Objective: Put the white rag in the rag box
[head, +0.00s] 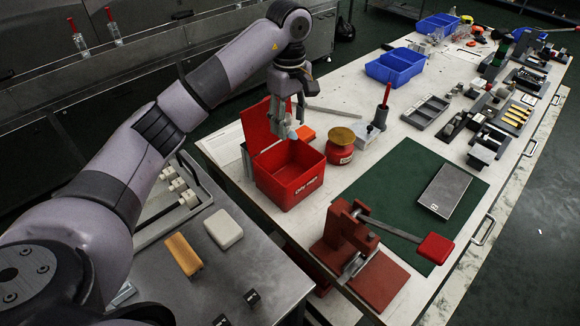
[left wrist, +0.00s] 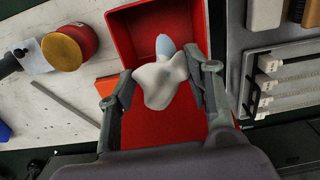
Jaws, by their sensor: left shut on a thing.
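The white rag (left wrist: 163,82) hangs between the two fingers of my left gripper (left wrist: 160,90) in the left wrist view. In the head view my left gripper (head: 288,115) is over the red rag box (head: 290,188) and shut on the rag, which barely shows there. The box stands on the light worktable with its red lid raised at the back. In the left wrist view the open red box (left wrist: 133,35) lies beneath the rag. A pale blue rounded thing (left wrist: 164,44) shows beside the rag; I cannot tell what it is. My right gripper is not in view.
A red tin with a gold lid (head: 340,147) and an orange block (head: 305,133) stand close to the box. A red-handled press (head: 345,240) is in front, near a green mat (head: 400,175). Blue bins (head: 395,68) are farther back.

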